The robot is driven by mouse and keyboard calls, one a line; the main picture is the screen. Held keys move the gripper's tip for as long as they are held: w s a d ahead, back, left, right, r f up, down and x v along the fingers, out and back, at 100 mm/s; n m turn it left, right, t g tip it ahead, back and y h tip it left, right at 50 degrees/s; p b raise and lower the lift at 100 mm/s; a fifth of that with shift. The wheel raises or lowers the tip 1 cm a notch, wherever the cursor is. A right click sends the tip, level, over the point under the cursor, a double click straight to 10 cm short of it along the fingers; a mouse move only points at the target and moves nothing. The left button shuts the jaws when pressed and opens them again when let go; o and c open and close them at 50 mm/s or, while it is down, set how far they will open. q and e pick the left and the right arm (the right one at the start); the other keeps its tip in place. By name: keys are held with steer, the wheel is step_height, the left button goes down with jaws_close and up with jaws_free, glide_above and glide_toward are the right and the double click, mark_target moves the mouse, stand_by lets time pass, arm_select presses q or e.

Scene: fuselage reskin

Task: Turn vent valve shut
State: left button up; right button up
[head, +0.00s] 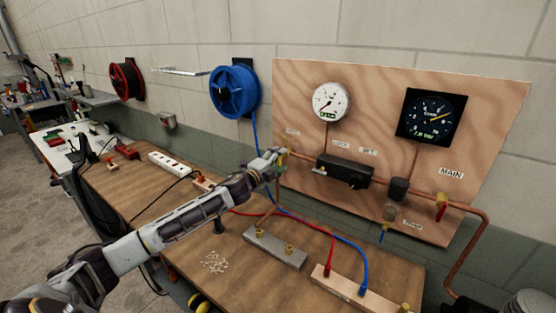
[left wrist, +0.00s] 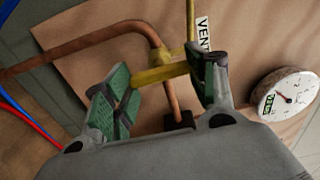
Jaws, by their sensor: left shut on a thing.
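My left gripper (head: 272,160) is at the left edge of the plywood panel, at the vent valve. In the left wrist view the yellow vent valve handle (left wrist: 160,73) lies between the green-padded fingers of the left gripper (left wrist: 157,88), which is shut on it. The handle lies crosswise from finger to finger, and a yellow stem rises above it. The VENT label (left wrist: 203,34) is beside the right finger, partly cut off by it. In the head view the gripper hides most of the valve. My right gripper is not in view.
The plywood panel (head: 490,100) carries a white gauge (head: 331,103), a black gauge (head: 430,117), a black block (head: 344,172) and a red-handled MAIN valve (head: 441,208). Copper pipe (head: 468,255) runs along it. Red and blue hoses (head: 352,244) cross the wooden bench (head: 190,262) below.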

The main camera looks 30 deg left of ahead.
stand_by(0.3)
arm_select(q)
steer(key=o, duration=1)
steer(key=shift+s, duration=0.2)
steer(key=shift+s+a, duration=0.3)
steer(key=shift+s, duration=1.6)
steer(key=shift+s+a, duration=0.25)
steer(key=shift+s, duration=1.65)
steer(key=shift+s+a, duration=0.3)
steer(key=shift+s, duration=1.6)
steer(key=shift+s+f, duration=0.1)
